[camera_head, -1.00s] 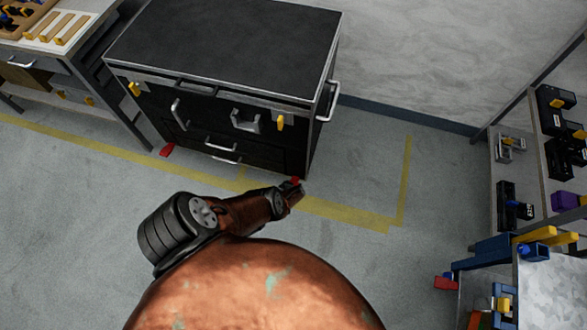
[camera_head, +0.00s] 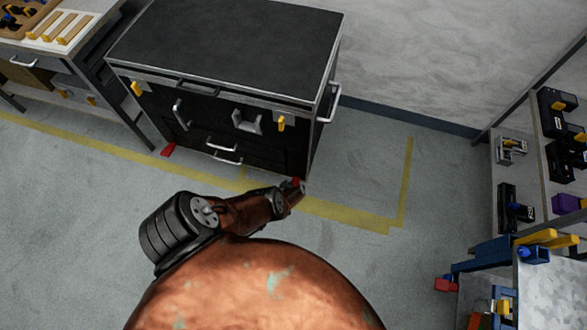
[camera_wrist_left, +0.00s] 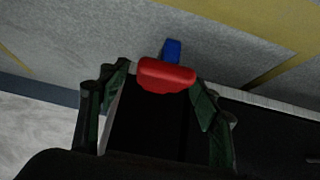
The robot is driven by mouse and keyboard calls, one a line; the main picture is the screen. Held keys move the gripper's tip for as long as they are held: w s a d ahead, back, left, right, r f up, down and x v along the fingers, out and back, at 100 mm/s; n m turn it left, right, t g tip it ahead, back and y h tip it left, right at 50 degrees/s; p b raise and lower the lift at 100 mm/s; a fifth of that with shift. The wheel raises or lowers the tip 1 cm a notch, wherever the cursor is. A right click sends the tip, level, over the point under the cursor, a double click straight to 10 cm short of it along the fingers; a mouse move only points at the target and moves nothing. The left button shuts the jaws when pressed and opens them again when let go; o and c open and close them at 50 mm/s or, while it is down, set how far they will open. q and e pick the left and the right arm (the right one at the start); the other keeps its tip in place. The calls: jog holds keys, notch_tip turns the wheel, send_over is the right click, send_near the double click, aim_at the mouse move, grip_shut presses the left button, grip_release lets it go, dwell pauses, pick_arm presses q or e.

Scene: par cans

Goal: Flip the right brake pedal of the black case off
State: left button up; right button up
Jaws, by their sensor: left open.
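The black case (camera_head: 225,42) stands against the wall at the top of the head view. Its left brake pedal (camera_head: 168,150) is red and sticks out at the floor by the case's left corner. The right brake pedal (camera_head: 296,181) is mostly covered by my left gripper (camera_head: 297,187) at the case's lower right corner. In the left wrist view the red right pedal (camera_wrist_left: 166,75) lies between the open fingers of my left gripper (camera_wrist_left: 160,98), near their tips, with a blue part (camera_wrist_left: 172,51) beyond it. Contact with the fingers cannot be told. My right gripper is not in view.
A workbench (camera_head: 75,45) stands left of the case. A shelf with tools (camera_head: 515,180) is on the right. Yellow tape (camera_head: 350,212) marks the floor, which is clear between the case and the shelf.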

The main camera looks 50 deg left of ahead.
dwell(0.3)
pick_arm(q)
jog(key=shift+s+f, duration=0.25)
jog(key=s+a+f+m+g+h, duration=0.15)
jog(key=s+a, duration=0.25)
jog(key=s, duration=0.6)
jog(key=s+a+f+m+g, duration=0.1)
jog(key=s+a+f+m, duration=0.2)
jog(key=s, duration=0.8)
jog(key=s+d+r+m+g+h, duration=0.1)
jog(key=s+d+r+g, duration=0.1)
jog(key=s+d, duration=0.8)
jog(key=s+d+r+m+g+h, duration=0.1)
jog(key=s+d+r+m+g, duration=0.15)
jog(key=s+d, duration=0.85)
jog(key=s+a+r+p, duration=0.3)
jog(key=s+r+p, duration=0.3)
jog(key=p, duration=0.9)
jog(key=s, duration=0.3)
jog(key=shift+s+a+t, duration=0.15)
jog(key=shift+a+t, duration=0.2)
jog(key=shift+t, duration=0.05)
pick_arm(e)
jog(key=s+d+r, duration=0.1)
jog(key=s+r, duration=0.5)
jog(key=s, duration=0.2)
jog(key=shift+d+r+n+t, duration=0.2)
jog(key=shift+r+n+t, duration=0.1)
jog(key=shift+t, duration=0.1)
